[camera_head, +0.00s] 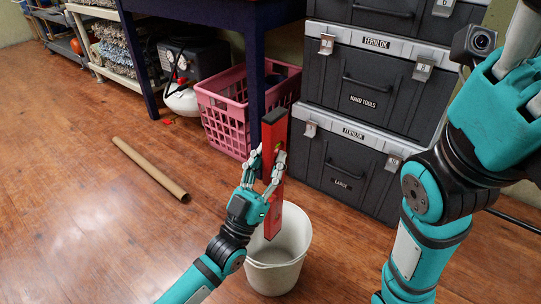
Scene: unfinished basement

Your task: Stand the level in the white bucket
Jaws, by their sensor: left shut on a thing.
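The level (274,134) is a long red bar with a dark end cap. My left gripper (267,170) is shut on it around its middle and holds it nearly upright. The white bucket (276,277) stands on the wooden floor below. The level's lower end shows at the bucket's mouth, in front of the far inner wall. I cannot tell whether it touches the bottom.
A pink basket (224,112) sits behind the bucket. Stacked black toolboxes (346,168) stand behind to the right. A cardboard tube (150,168) lies on the floor at left. The left floor is mostly clear.

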